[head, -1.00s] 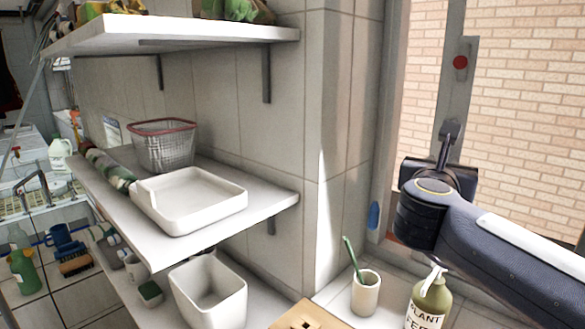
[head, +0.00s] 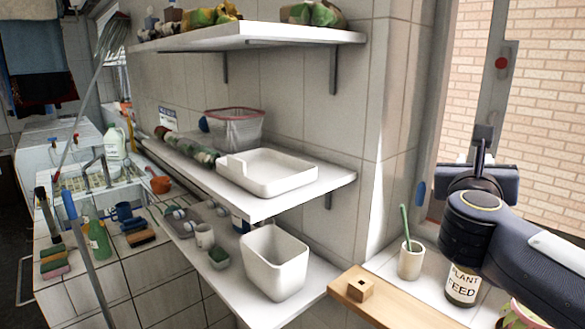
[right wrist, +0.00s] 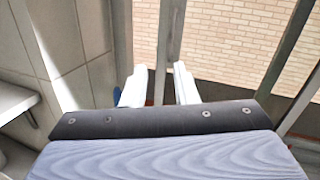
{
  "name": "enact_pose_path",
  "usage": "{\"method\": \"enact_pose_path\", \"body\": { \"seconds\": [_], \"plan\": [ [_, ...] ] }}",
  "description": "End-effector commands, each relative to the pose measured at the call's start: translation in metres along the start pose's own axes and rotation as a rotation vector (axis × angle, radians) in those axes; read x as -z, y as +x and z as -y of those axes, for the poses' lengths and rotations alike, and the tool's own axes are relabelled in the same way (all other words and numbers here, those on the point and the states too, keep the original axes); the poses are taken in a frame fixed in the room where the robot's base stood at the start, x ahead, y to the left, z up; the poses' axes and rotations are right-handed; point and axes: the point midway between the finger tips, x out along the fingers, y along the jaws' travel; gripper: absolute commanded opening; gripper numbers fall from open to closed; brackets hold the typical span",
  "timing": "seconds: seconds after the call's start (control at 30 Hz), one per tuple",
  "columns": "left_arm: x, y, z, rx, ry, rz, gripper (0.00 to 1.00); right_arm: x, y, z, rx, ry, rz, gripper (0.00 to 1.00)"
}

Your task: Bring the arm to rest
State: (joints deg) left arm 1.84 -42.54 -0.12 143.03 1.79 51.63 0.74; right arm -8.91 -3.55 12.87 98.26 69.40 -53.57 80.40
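My right arm (head: 540,250) reaches in from the right in the head view, with the dark right gripper (head: 482,150) raised in front of the window. In the right wrist view the right gripper (right wrist: 159,82) shows two white fingers standing apart with nothing between them. It touches nothing that I can see. My left arm and left gripper are not in view.
A plant feed bottle (head: 461,285) stands partly behind my right arm. A cup (head: 411,262) and a wooden block (head: 360,289) are nearby. The sink (head: 75,182) is far left.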

Motion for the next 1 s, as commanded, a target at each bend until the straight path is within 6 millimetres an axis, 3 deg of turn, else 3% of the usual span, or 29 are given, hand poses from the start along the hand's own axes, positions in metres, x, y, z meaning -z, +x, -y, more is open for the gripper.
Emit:
{"method": "enact_pose_path", "body": {
  "seconds": [0.33,0.47,0.53,0.63,0.73,0.9,1.0],
  "plan": [
    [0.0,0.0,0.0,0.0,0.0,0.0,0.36,-0.004,-0.026,-0.016,-0.212,-0.426,0.183,0.26],
    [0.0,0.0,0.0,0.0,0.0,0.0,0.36,0.01,-0.05,-0.03,-0.339,-0.703,0.288,0.26],
    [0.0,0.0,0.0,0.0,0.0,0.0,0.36,0.027,-0.069,-0.038,-0.428,-0.897,0.356,0.26],
    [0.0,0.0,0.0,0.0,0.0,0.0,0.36,0.071,-0.109,-0.051,-0.604,-1.246,0.477,0.26],
    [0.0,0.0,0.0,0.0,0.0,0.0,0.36,0.133,-0.156,-0.054,-0.814,-1.59,0.604,0.26],
    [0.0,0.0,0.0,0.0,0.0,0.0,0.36,0.231,-0.23,-0.038,-1.168,-1.995,0.796,0.26],
    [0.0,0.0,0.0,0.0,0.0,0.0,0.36,0.274,-0.264,-0.022,-1.353,-2.132,0.892,0.26]
  ]
}}
